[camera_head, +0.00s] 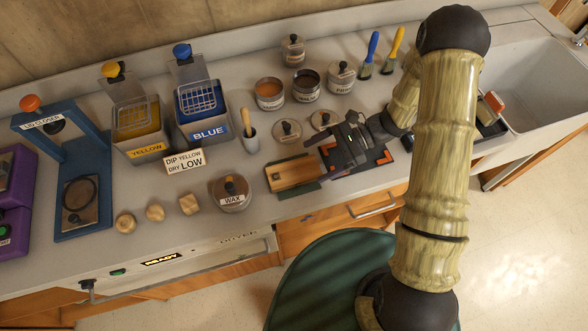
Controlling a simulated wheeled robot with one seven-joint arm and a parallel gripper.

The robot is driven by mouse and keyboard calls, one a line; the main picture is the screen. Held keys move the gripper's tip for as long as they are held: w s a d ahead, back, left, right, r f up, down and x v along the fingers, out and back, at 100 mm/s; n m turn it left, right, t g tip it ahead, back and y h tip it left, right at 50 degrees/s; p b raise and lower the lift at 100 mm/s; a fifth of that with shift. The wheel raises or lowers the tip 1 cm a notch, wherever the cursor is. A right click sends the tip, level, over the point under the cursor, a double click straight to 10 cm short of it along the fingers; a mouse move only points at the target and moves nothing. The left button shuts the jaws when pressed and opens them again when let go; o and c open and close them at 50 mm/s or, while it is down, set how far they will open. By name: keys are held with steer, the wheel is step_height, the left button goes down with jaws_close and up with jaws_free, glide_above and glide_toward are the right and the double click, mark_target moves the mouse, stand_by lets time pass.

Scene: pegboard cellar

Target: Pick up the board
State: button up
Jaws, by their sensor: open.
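A flat wooden board (292,174) lies on the grey counter, left of a dark mat with orange corner marks (385,158). Dark green edges show beneath the board along its near side. My gripper (324,163) is low over the mat, with its fingers pointing left at the board's right end. The fingers are open. Whether they touch the board or straddle its end cannot be told from this view. The gripper hides part of the mat.
A lidded WAX pot (231,194) and wooden knobs (189,204) stand left of the board. Behind are loose lids (288,131), open tins (269,94), and the yellow (138,133) and blue (203,127) vats. A sink (535,80) is at right.

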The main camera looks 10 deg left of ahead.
mark_target(297, 170)
steer(key=shift+s+a+f, duration=0.25)
steer(key=shift+s+a, duration=0.05)
steer(key=shift+a, duration=0.15)
steer(key=shift+p+x, duration=1)
steer(key=shift+x, duration=1.6)
steer(key=shift+d, duration=0.1)
steer(key=c, duration=1.2)
step_height(297, 170, up, 10)
steer(key=b, duration=0.1)
